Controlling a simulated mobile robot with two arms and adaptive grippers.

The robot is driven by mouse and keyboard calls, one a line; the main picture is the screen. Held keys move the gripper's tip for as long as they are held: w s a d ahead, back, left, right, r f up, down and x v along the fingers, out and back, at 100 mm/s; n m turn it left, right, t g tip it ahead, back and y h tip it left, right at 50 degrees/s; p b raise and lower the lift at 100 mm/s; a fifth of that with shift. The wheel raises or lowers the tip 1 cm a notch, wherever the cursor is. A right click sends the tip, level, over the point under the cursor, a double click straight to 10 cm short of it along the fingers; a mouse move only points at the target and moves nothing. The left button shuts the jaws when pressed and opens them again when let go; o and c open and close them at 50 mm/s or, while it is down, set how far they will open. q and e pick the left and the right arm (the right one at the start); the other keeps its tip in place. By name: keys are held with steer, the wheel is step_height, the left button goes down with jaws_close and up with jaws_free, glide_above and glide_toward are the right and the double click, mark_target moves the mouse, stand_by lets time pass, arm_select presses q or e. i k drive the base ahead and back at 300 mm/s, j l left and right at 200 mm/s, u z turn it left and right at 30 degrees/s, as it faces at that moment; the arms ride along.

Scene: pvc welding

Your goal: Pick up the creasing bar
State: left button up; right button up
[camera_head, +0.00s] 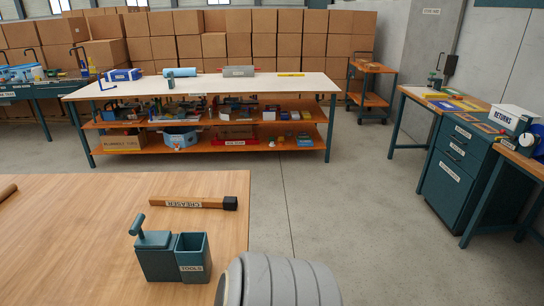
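The creasing bar (187,202) lies flat on the wooden table (85,215) in front of me. It is a tan wooden bar with a "CREASER" label and a dark block at its right end. It lies just behind a teal tool holder (195,262) labelled "TOOLS". Neither of my grippers is in view. A grey ribbed rounded shape at the bottom centre seems to be part of my arm, and it is apart from the bar.
The teal holder, with an upright T-shaped handle (138,224), stands near the bar. A brown rod end (7,191) shows at the left edge. Beyond the table's right edge is open grey floor (350,220). A white-topped bench (215,84) stands behind, and teal cabinets (455,165) stand right.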

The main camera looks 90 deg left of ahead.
mark_target(227, 203)
steer(key=i+j+u, duration=0.15)
steer(key=i+u, duration=0.3)
steer(key=i+j+u, duration=0.1)
steer(key=u, duration=0.4)
steer(key=i+l+u, duration=0.15)
steer(key=i+u, duration=0.3)
steer(key=i+l+u, duration=0.25)
steer(key=u, duration=0.2)
steer(key=i+j+u, duration=0.2)
steer(key=i+u, duration=1.15)
steer(key=k+l, duration=0.05)
steer(key=k, duration=0.05)
